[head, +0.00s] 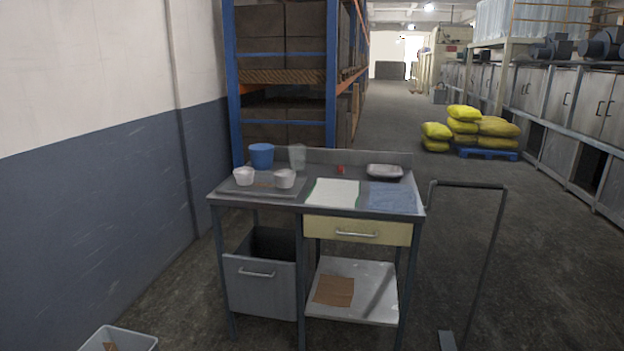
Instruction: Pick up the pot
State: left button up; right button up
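A workbench with a grey metal top (297,199) stands ahead of me. A blue round container (262,155), possibly the pot, stands upright at the back left of the top. Two small white cups, one left (243,176) and one right (284,179), sit on a flat grey tray (262,193) in front of it. A shallow silver pan or dish (384,171) lies at the back right. No label shows which vessel is the pot. Neither of my grippers is in view.
A clear beaker (297,157) stands right of the blue container. A small red item (341,169), a white sheet (333,193) and a blue cloth (391,196) are on the top. A cart handle (468,185) rises at the right. A bin (119,339) is front left.

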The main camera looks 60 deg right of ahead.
aim_at(283, 178)
jog(key=z, duration=1.55)
